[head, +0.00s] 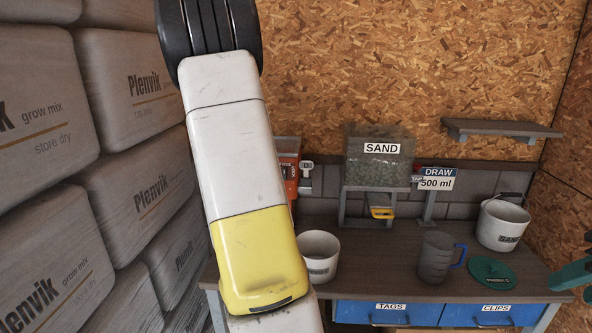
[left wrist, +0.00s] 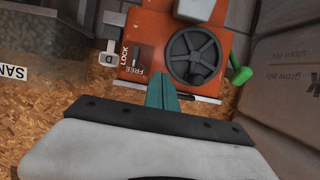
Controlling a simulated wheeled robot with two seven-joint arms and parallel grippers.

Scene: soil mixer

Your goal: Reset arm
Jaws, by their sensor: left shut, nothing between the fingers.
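My left arm (head: 230,150), white with a yellow section, rises across the left-centre of the head view, and its gripper is not visible there. In the left wrist view my left gripper (left wrist: 163,92) shows teal fingers shut together with nothing between them. They appear in front of the orange machine (left wrist: 150,55), which has a dark handwheel and a LOCK/FREE label; contact cannot be told. My right gripper (head: 574,274) shows only as teal parts at the right edge of the head view, cut off by the frame.
The workbench (head: 390,277) holds a white bucket (head: 318,257), a grey jug (head: 436,257), a green lid (head: 492,271) and a SAND bucket (head: 502,224). A sand hopper (head: 379,158) stands behind. Stacked Plenvik bags (head: 75,200) wall the left side. A shelf (head: 500,128) juts out upper right.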

